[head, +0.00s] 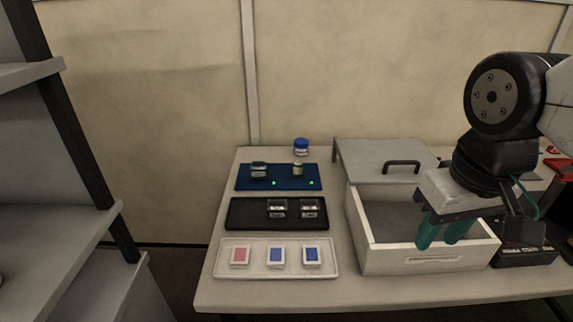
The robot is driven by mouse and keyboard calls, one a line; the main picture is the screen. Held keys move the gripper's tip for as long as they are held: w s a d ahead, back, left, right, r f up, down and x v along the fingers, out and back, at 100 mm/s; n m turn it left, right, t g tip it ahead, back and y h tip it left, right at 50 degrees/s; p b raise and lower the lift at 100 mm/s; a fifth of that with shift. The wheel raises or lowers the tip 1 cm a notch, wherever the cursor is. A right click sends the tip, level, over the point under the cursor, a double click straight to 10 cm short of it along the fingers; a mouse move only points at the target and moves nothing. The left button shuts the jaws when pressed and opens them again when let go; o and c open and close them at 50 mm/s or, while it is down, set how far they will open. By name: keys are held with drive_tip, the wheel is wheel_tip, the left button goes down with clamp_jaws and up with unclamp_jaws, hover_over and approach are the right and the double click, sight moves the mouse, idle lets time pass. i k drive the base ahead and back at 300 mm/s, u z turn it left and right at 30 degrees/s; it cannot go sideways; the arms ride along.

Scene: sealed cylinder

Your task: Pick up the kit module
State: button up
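I cannot tell for sure which item is the kit module. Small clear-and-dark blocks, a left one (277,208) and a right one (309,207), stand on the black tray (243,213). My gripper (444,240) hangs at the right, over the front of the open white box. Its teal fingers show a gap with nothing visible between them. It is well apart from the trays.
The white tray (256,270) at the front holds a pink card and two blue cards. A blue-capped jar (301,147) stands at the back. The white box (430,261) has a grey handled lid (370,156) behind it. Grey shelves (60,238) stand at the left.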

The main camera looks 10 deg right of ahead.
sight(258, 170)
drive_tip(key=z, duration=1.15)
drive_tip(key=k, duration=0.85)
drive_tip(key=u, duration=1.25)
drive_tip(key=i, duration=1)
